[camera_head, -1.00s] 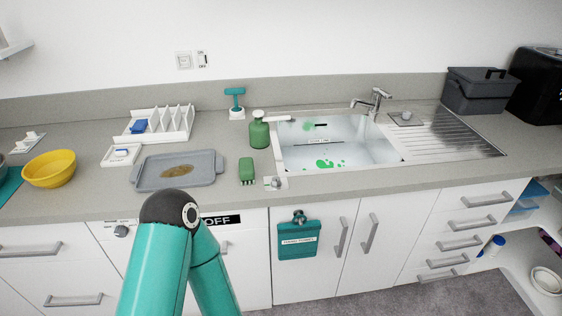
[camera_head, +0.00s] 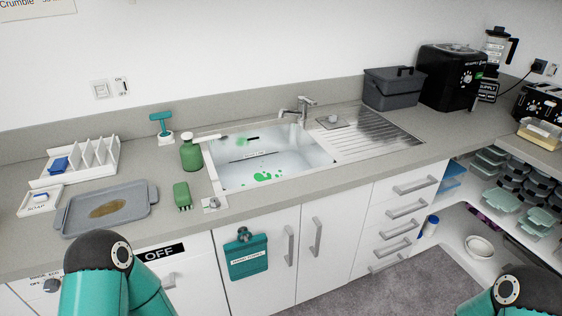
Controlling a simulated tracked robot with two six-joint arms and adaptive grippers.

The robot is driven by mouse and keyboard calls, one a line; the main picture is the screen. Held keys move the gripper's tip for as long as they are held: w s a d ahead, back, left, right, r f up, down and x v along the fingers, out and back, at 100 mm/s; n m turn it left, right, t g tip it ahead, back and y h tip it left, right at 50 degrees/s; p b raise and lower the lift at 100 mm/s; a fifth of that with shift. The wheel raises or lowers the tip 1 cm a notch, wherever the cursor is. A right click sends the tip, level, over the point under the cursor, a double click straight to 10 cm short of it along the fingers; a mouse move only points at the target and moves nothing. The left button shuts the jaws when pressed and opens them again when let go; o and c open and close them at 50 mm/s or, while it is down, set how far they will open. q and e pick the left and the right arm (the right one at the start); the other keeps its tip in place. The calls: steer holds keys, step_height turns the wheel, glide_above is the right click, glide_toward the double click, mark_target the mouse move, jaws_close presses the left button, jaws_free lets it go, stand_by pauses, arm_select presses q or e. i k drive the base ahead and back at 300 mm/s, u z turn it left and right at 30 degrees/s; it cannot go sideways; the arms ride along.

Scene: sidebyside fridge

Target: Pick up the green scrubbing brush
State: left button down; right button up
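The green scrubbing brush (camera_head: 182,196) lies on the grey counter, just left of the sink's front left corner. It is a small green block with pale bristles at its lower edge. Nothing touches it. The green soap bottle (camera_head: 191,155) stands behind it. My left arm's teal links and dark joint show at the bottom left, in front of the counter and below the brush. My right arm's joint shows at the bottom right corner. Neither gripper is in the picture, so their fingers are hidden from me.
A grey tray (camera_head: 72,213) with a brown stain lies left of the brush. The sink (camera_head: 230,178) with green splotches is to its right. A teal-handled tool (camera_head: 163,128) stands behind. A white rack (camera_head: 105,165) is at the back left.

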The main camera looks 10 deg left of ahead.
mark_target(183, 198)
steer(key=z, duration=0.9)
steer(key=k, duration=0.7)
steer(key=u, duration=0.9)
steer(key=i, duration=1.05)
steer(key=z, duration=0.05)
